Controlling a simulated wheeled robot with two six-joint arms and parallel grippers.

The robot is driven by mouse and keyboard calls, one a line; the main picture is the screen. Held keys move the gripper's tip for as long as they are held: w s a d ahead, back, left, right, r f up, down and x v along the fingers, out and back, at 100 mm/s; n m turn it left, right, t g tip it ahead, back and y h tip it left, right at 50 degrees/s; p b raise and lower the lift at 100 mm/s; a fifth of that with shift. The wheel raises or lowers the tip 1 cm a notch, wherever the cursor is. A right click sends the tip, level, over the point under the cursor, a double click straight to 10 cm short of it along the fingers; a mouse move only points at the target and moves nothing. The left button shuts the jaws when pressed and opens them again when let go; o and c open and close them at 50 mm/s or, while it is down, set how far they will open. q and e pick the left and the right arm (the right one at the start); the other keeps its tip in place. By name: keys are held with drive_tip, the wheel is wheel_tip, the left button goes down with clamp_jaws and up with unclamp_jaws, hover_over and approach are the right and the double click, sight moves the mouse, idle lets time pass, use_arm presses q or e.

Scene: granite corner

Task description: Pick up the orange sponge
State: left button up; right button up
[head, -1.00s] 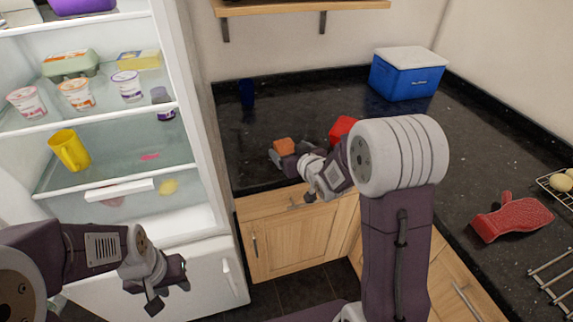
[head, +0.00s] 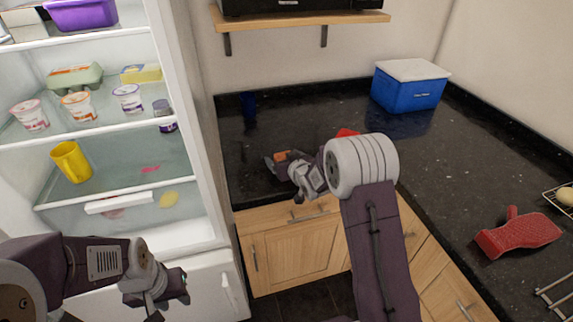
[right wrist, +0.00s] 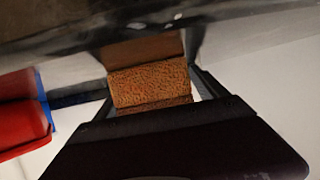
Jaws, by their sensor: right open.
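The orange sponge (head: 283,156) is on the black granite counter, near its front left part, partly covered by my right gripper in the head view. My right gripper (head: 276,160) is open at the sponge. In the right wrist view the rough orange-brown sponge (right wrist: 150,84) lies between the two dark fingers of the right gripper (right wrist: 152,90). I cannot tell whether the fingers touch it. My left gripper (head: 170,296) hangs low in front of the fridge, away from the sponge. Its jaw gap is unclear.
A red object (head: 346,132) is mostly hidden behind my right arm. A dark blue cup (head: 248,101) and a blue cooler (head: 408,92) stand at the back. A red oven mitt (head: 517,234) lies at right. The open fridge (head: 190,235) is at left.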

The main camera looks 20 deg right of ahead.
drive_tip(key=shift+s, duration=0.1)
drive_tip(key=c, duration=1.4)
drive_tip(key=r, duration=0.4)
drive_tip(key=shift+d+r+p, duration=0.25)
drive_tip(key=shift+r+p, duration=0.1)
drive_tip(key=shift+r, duration=0.05)
drive_tip(key=s+d+r+p, duration=0.2)
drive_tip(key=s+d+r, duration=0.4)
drive_tip(key=d, duration=0.3)
drive_tip(key=shift+d+r+p, duration=0.15)
drive_tip(key=shift+d+p, duration=0.15)
drive_tip(key=shift+p, duration=0.05)
